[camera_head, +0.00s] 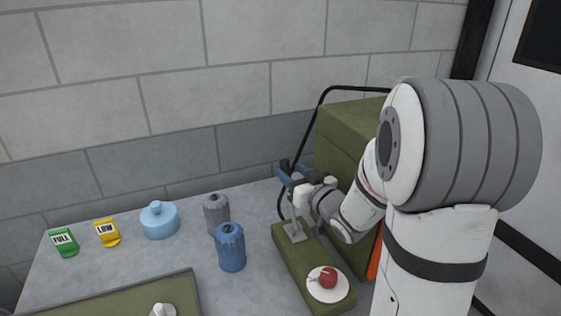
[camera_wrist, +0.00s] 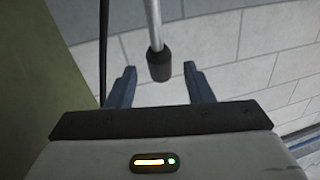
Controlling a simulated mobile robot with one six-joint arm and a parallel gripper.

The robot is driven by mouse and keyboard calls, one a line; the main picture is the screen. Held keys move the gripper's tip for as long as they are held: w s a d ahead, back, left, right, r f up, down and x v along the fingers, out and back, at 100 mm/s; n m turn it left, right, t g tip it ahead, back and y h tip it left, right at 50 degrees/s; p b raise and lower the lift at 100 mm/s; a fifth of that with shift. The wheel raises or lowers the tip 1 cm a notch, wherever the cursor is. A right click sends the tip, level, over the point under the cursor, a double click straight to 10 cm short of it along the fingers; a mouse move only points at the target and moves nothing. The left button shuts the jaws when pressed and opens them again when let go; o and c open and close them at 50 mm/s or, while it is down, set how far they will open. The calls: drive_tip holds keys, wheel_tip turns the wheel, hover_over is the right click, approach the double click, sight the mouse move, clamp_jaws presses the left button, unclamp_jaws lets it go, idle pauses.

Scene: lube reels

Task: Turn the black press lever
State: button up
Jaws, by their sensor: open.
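The press lever is a thin metal rod with a black grip on its end (camera_wrist: 159,65). In the head view its black tip (camera_head: 284,165) shows at my fingers, and its foot plate (camera_head: 294,232) sits on the green base (camera_head: 292,258). My gripper (camera_head: 288,175) has blue fingers and is at the lever's upper end. In the wrist view my gripper (camera_wrist: 161,69) is open, with the black grip between the fingertips in the picture and gaps on both sides. I cannot tell how deep it sits between them. My wrist hides part of the rod in the head view.
A green cabinet (camera_head: 345,135) with a black hose (camera_head: 318,115) stands just behind my gripper. A white plate (camera_head: 327,291) with a red knob (camera_head: 327,277) is on the base's front. Blue (camera_head: 231,250) and grey (camera_head: 216,214) canisters stand left of it.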

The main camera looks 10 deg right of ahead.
sight(282, 164)
drive_tip(key=p+x, duration=0.1)
drive_tip(key=x, duration=0.4)
drive_tip(key=shift+w, duration=0.1)
clamp_jaws()
idle(0.4)
